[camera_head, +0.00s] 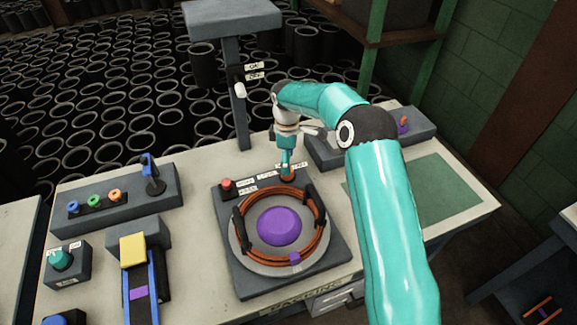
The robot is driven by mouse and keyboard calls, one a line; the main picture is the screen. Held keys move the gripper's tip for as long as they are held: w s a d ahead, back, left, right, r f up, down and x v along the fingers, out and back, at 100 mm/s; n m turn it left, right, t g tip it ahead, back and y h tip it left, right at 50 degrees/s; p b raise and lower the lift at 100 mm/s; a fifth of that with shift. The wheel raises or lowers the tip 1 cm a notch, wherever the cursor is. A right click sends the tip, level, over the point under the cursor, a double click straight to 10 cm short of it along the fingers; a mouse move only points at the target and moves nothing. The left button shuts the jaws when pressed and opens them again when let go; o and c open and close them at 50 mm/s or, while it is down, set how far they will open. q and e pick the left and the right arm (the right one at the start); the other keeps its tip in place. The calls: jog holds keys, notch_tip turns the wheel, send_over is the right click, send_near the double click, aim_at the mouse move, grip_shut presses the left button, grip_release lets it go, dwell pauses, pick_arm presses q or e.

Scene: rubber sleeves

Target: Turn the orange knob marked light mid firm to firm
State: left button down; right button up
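The orange knob (288,179) sits at the back right corner of the dark base that carries the round turntable. Small white labels (266,175) lie around it, partly hidden and too small to read. My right gripper (286,170) points down with its fingertips at the knob and covers much of it. The fingers look narrow and close together from this side. I cannot tell whether they grip the knob or only stand over it. The knob's pointer direction is hidden. My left gripper is not in view.
A red button (226,184) is left of the knob. The turntable (245,259) carries a copper-coloured coil (318,243) around a purple hub (278,226). A post with a white lever (239,90) stands behind. A box with several knobs (118,203) is at left. A green mat (447,190) lies right.

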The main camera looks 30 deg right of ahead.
jog(key=shift+f+p, duration=0.3)
jog(key=shift+f, duration=1.8)
jog(key=shift+c, duration=0.2)
jog(key=c, duration=1.1)
jog(key=shift+d, duration=0.15)
